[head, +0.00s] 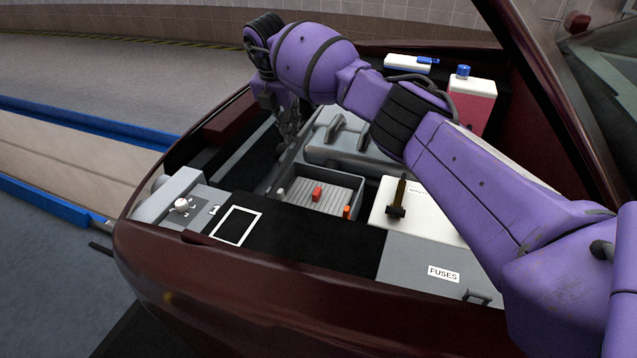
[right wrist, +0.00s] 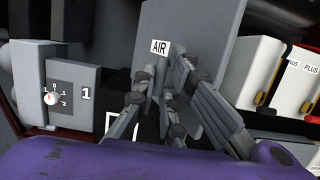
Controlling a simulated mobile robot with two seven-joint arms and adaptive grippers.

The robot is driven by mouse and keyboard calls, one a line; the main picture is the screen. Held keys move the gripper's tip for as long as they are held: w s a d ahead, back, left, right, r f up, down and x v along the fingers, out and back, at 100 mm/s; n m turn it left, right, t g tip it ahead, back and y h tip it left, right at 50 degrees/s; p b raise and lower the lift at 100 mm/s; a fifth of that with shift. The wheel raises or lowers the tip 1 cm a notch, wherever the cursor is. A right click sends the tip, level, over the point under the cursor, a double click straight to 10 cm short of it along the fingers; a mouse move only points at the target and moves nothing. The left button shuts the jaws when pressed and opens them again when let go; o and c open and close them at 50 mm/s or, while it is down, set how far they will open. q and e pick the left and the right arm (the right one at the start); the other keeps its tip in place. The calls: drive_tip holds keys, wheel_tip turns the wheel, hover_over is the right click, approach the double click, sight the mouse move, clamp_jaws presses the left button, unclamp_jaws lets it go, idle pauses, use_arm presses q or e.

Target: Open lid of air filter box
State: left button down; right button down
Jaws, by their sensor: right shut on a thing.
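The air filter box (head: 336,184) is in the engine bay in the head view. Its top is uncovered, showing a ribbed grey inside with red-orange clips (head: 316,193). The grey lid, labelled AIR, fills the upper middle of the right wrist view (right wrist: 205,45). In the head view the lid seems to stand raised at the box's left side, mostly edge-on. My right gripper (head: 289,130) is above the box's left edge; in the right wrist view (right wrist: 168,85) it is shut on the lid. The exact grip point is hidden by the fingers. My left gripper is not in view.
A white battery box (head: 383,214) stands right of the filter box. A FUSES cover (head: 432,262) is at the front right. A panel with a knob (head: 181,205) is at the front left. A pink-white bottle (head: 474,108) stands at the back. Dark red bodywork (head: 300,315) surrounds the bay.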

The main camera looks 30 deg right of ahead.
drive_tip(key=shift+w+r, duration=0.1)
drive_tip(key=shift+r, duration=0.15)
drive_tip(key=shift+w+a+r+b, duration=0.2)
drive_tip(key=shift+w+a+b, duration=0.2)
drive_tip(key=shift+w+b, duration=0.1)
drive_tip(key=shift+w+a+r+b, duration=0.2)
drive_tip(key=shift+w+a+b, duration=0.2)
drive_tip(key=shift+w, duration=0.1)
drive_tip(key=c, duration=1.6)
unclamp_jaws()
drive_tip(key=shift+s, duration=0.1)
drive_tip(key=o, duration=0.6)
drive_tip(key=shift+f, duration=0.15)
